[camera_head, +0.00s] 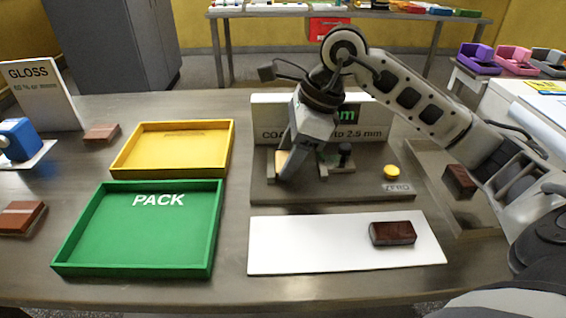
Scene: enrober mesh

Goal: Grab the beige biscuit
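My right arm reaches in from the right, and its gripper (290,168) points down over the grey gauge stand (330,189). A small beige piece (281,158), which may be the beige biscuit, shows just left of the gripper, partly hidden by it. I cannot tell whether the fingers touch it or whether they are open or shut. My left gripper is not in view.
A dark brown block (392,233) lies on a white board (310,243) in front. The empty green PACK tray (140,264) and yellow tray (172,151) are at left. A sign (272,118) stands behind the gauge. Another brown block (459,180) is at right.

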